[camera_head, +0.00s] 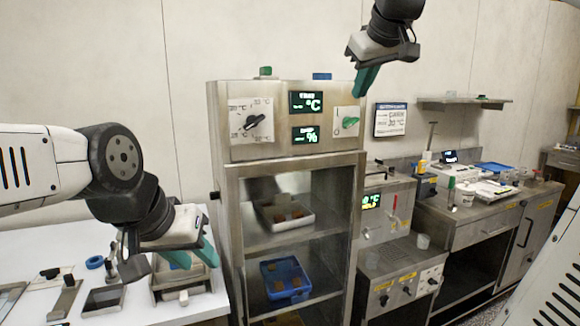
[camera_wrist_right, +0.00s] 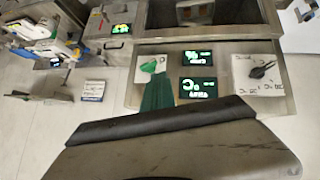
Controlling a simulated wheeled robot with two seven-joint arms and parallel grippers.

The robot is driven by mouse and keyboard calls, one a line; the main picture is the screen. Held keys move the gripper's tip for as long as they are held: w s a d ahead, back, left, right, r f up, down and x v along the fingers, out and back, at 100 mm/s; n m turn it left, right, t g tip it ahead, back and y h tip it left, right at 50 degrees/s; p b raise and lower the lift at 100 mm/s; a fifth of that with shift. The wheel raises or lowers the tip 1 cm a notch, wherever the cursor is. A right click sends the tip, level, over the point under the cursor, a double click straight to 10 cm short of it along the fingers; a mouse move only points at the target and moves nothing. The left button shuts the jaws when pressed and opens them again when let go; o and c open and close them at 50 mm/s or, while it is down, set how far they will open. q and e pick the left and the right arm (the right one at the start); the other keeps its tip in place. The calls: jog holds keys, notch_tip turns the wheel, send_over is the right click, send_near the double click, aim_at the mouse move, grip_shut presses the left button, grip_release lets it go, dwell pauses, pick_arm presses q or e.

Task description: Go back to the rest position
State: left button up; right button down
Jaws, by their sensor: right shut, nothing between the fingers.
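My right gripper (camera_head: 361,90) hangs from the top of the head view, in front of the wall and above the right side of the steel cabinet (camera_head: 225,170). Its teal fingers are together and hold nothing. In the right wrist view the closed fingers (camera_wrist_right: 158,92) overlap the cabinet's panel below the green knob (camera_wrist_right: 150,66). My left gripper (camera_head: 196,258) is at the lower left, pointing down over the white table (camera_head: 185,305). Its two teal fingers look apart, with nothing visible held between them. Its fingers partly cover a small metal tray (camera_head: 165,280).
The open cabinet holds a white tray (camera_head: 290,222) and a blue tray (camera_head: 285,280) on shelves. Its panel has a black knob (camera_head: 254,122) and a green knob (camera_head: 350,122). A steel counter (camera_head: 470,215) with bottles and trays stands right. Metal fixtures occupy the white table.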

jog(key=s+a+f+m+g, duration=0.1)
jog(key=s+f+m, duration=0.1)
jog(key=s+f, duration=0.7)
jog(key=s+a+f+m+g+y, duration=0.1)
jog(key=s+a+f+m+g, duration=0.1)
jog(key=s+f, duration=0.8)
notch_tip(320, 180, down, 8)
jog(key=shift+s+a+f, duration=0.15)
jog(key=shift+s+f, duration=0.1)
jog(key=shift+s, duration=0.05)
jog(key=c, duration=2.1)
grip_release()
